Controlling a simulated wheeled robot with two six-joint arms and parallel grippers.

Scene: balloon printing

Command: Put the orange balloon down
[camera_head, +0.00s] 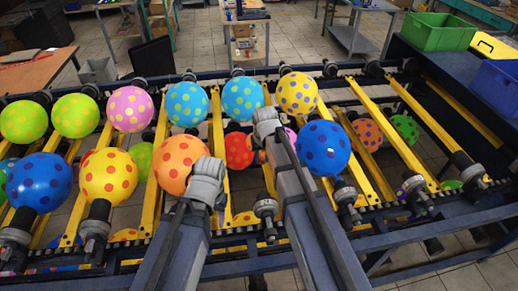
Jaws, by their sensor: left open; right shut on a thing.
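The orange balloon (178,160) with red dots is in the front row of the rack. My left gripper (207,182) is open at its lower right side and overlaps its edge, as I see it. I cannot tell whether they touch. The holder under the orange balloon is hidden behind my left gripper. My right gripper (267,126) is farther back, between the orange balloon and a dark blue balloon (323,149). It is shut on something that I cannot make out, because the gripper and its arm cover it.
A yellow balloon (108,176) and another blue balloon (38,183) stand left in the front row. Several balloons line the back row, including a teal one (243,98). Others show below, such as a red one (238,150). A front holder (265,209) is bare.

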